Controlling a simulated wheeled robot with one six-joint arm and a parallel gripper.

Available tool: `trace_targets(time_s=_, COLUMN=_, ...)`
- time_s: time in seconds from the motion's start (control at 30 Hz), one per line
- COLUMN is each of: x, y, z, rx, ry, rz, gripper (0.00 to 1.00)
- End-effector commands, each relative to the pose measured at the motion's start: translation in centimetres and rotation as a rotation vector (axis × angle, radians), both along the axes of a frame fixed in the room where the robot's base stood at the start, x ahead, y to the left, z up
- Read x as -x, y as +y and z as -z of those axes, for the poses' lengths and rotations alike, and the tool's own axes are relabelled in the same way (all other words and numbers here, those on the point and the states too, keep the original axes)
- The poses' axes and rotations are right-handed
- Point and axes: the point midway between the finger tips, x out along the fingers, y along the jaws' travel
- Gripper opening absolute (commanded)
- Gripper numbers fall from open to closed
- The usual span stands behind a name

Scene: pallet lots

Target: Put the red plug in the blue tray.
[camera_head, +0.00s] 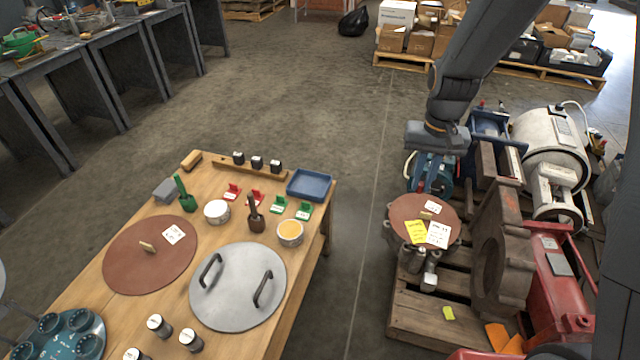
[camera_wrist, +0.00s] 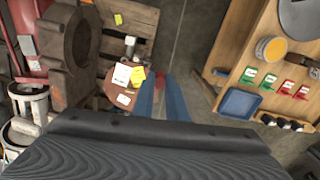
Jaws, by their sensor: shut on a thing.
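My gripper (camera_wrist: 161,86) shows in the wrist view as two blue fingers close together. A small reddish thing, taken to be the red plug (camera_wrist: 160,81), shows between them, mostly hidden. In the head view my arm reaches down over the pallet at the right, and the fingertips are hard to make out. The blue tray (camera_head: 309,185) is at the far right corner of the wooden table and looks empty. It also shows in the wrist view (camera_wrist: 239,104), to the right of my gripper and apart from it.
A flange with a brown cover (camera_head: 411,207) and paper tags sits on a wooden pallet (camera_head: 429,318) below my gripper, beside rusty and red machinery. The table (camera_head: 221,165) holds red and green tags, jars, brushes and a grey lid (camera_head: 238,287). Clear floor separates table and pallet.

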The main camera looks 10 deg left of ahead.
Motion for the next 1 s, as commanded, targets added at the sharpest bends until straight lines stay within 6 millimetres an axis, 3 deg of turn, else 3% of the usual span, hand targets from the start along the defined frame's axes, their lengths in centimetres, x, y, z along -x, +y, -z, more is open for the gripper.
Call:
trace_targets(time_s=0.03, x=-2.3, y=2.4, z=0.8, rx=0.000, ry=-0.001, rz=0.000, gripper=0.00)
trace_targets(time_s=0.1, x=-5.0, y=5.5, z=1.5, rx=0.000, ry=-0.001, rz=0.014, gripper=0.00)
trace_targets(time_s=0.3, x=-10.6, y=15.5, z=3.7, rx=0.000, ry=0.001, rz=0.052, gripper=0.00)
trace_targets(time_s=0.5, x=-13.2, y=24.8, z=5.6, rx=0.000, ry=0.002, rz=0.087, gripper=0.00)
trace_targets(time_s=0.6, x=-13.6, y=27.9, z=6.2, rx=0.000, ry=0.001, rz=0.100, gripper=0.00)
trace_targets(time_s=0.77, x=-13.7, y=30.4, z=6.7, rx=0.000, ry=0.001, rz=0.112, gripper=0.00)
trace_targets(time_s=1.0, x=-13.7, y=30.7, z=9.7, rx=0.002, ry=0.004, rz=0.115, gripper=0.00)
